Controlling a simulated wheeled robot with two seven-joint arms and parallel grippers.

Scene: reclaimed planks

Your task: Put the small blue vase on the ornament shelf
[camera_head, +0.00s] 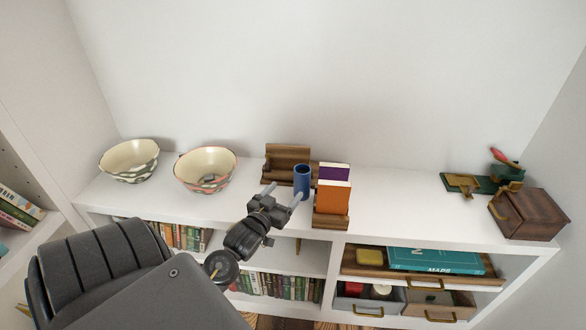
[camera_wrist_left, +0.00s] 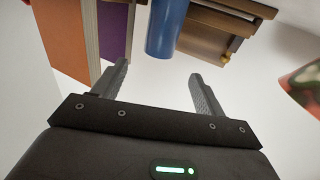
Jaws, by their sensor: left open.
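The small blue vase (camera_head: 302,180) stands upright on the white cabinet top, between a brown wooden stand and a wooden holder with books. It also shows in the left wrist view (camera_wrist_left: 167,28), just beyond the fingertips and roughly between them. My left gripper (camera_head: 284,192) is open and empty, in front of the vase; I cannot tell whether a finger touches it. The two spread fingers show in the left wrist view (camera_wrist_left: 159,72). I cannot tell which surface is the ornament shelf. My right gripper is not in view.
The wooden stand (camera_head: 288,153) is behind the vase; the holder with orange and purple books (camera_head: 332,197) is close on its right. Two patterned bowls (camera_head: 205,170) stand left. A wooden box (camera_head: 529,213) and green-based object (camera_head: 468,184) stand far right. The top between is clear.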

